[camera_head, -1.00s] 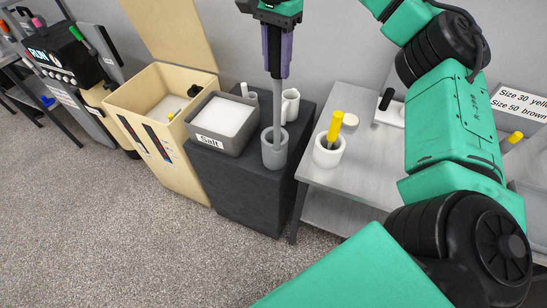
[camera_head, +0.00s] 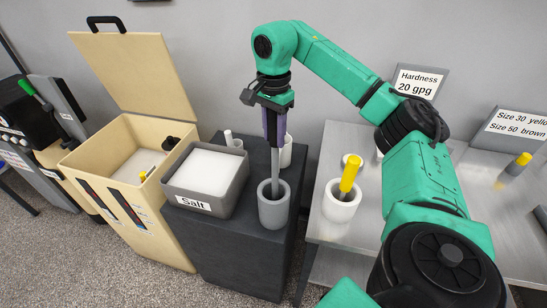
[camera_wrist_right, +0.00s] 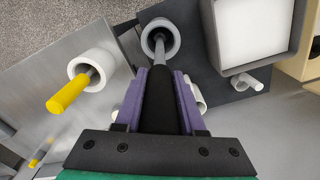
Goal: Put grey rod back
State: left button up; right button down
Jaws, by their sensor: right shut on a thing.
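My right gripper (camera_head: 274,125) points down with its purple fingers shut on the grey rod (camera_head: 275,168). In the right wrist view the rod's black handle (camera_wrist_right: 160,105) lies between the fingers, and its grey shaft runs on toward the grey cup (camera_wrist_right: 172,34). The rod stands about upright, with its lower end inside the grey cup (camera_head: 272,212) on the dark stand. The cup's wall hides the rod's tip, so I cannot tell whether it touches the bottom. My left gripper is not in view.
A Salt bin (camera_head: 208,173) stands left of the cup on the dark stand (camera_head: 235,245). A white cup (camera_head: 341,207) with a yellow-handled rod (camera_head: 350,173) is on the metal table to the right. An open beige cabinet (camera_head: 150,215) stands further left.

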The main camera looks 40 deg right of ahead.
aim_at(273, 149)
jog(key=f, duration=0.2)
jog(key=f+p, duration=0.1)
jog(key=f, duration=0.1)
jog(key=shift+w+a+f, duration=0.1)
jog(key=shift+w, duration=0.1)
jog(key=shift+s+f, duration=0.2)
jog(key=shift+f, duration=0.25)
jog(key=c, duration=0.5)
grip_release()
jog(key=shift+w, duration=0.15)
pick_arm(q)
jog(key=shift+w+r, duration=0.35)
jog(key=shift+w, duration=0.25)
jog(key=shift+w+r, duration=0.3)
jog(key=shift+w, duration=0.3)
pick_arm(e)
jog(key=shift+r, duration=0.1)
